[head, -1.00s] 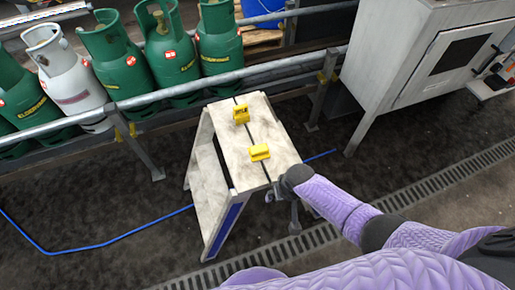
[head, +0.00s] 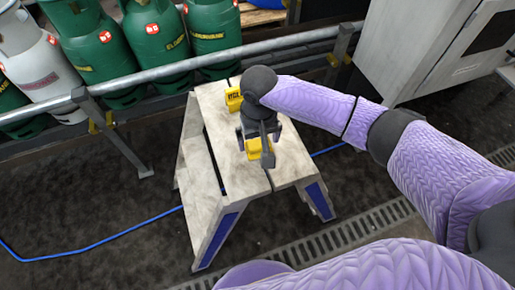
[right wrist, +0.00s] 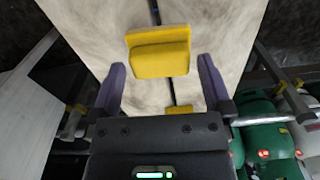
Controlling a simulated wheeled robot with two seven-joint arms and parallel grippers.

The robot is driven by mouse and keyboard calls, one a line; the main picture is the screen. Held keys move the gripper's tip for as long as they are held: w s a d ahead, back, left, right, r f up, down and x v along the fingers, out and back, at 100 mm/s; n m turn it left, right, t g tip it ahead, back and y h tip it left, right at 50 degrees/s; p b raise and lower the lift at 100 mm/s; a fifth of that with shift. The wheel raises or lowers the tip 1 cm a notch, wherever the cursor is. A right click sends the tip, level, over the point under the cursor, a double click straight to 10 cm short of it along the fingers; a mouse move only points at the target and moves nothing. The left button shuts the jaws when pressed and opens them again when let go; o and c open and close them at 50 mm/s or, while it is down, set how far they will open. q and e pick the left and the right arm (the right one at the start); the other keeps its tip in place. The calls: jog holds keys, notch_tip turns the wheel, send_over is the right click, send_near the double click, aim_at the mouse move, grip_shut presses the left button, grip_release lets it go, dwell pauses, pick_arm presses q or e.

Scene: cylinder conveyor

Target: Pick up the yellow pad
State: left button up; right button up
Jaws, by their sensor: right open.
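Two yellow pads sit on a pale worn workbench (head: 213,106). The nearer pad (head: 253,153) is partly covered by my right gripper (head: 257,137) in the head view. In the right wrist view this pad (right wrist: 158,52) is seen from above, a blocky shape with a raised ridge. My right gripper (right wrist: 161,72) is open and empty above the bench, its fingers to either side of the pad's width; contact cannot be seen. The farther pad (head: 233,98) has dark lettering; in the right wrist view it (right wrist: 186,115) is partly hidden behind my gripper's body. My left gripper is out of view.
A metal railing (head: 190,64) runs behind the bench, with green gas cylinders (head: 158,45) beyond it. A grey cabinet (head: 420,45) stands at the upper right. A blue hose (head: 100,245) lies on the dark floor.

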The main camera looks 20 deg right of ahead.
aim_at(259, 142)
notch_tip(259, 142, down, 2)
jog(key=shift+f, duration=0.1)
jog(key=shift+r, duration=0.3)
jog(key=c, duration=0.9)
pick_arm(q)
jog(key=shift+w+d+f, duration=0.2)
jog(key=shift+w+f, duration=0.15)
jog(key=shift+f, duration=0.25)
pick_arm(e)
notch_tip(259, 142, up, 9)
jog(key=p, duration=0.6)
jog(key=shift+r, duration=0.6)
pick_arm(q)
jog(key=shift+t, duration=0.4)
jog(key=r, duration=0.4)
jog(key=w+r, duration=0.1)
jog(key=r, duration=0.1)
pick_arm(e)
jog(key=shift+f, duration=0.1)
